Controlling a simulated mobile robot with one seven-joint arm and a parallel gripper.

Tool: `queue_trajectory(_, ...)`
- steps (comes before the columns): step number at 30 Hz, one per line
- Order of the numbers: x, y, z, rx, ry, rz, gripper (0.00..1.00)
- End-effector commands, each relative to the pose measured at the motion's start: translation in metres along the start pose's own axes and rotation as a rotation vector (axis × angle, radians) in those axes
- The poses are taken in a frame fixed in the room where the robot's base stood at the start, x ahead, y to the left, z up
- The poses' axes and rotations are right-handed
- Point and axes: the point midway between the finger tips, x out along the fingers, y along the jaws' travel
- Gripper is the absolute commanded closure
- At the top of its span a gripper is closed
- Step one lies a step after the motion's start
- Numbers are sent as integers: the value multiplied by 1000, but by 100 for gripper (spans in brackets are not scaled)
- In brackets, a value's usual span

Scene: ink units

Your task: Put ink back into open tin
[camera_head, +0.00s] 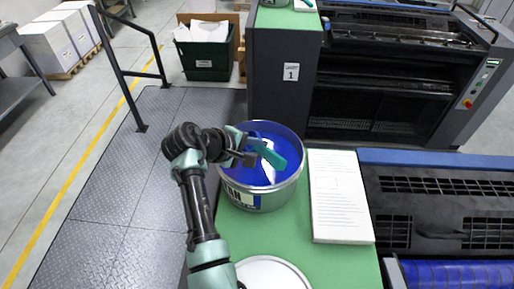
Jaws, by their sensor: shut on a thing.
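The open tin (258,200) is a large silver tin with blue ink (248,172) inside and a dark blue and white label on its front. It stands upright on the green top. My gripper (252,158) is over the tin's opening, coming from the left, and is shut on a teal tool (287,154). The tool lies across the opening, with a pale, narrow part beside it pointing down toward the ink. I cannot tell whether the tool touches the ink or carries any. The fingertips are small and partly hidden.
A round, pale lid (270,274) lies in front of the tin. A paper stack (338,200) lies close to its right. A dark press unit (280,85) stands behind, and another with a blue roller (460,274) is at right. A metal-plate floor (150,200) and handrail (120,70) are at left.

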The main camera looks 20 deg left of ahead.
Motion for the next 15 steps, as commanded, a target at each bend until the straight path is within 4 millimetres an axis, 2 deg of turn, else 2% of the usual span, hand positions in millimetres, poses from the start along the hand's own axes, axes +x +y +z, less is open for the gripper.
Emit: queue_trajectory(15,-44,51,8,1,1,1,100)
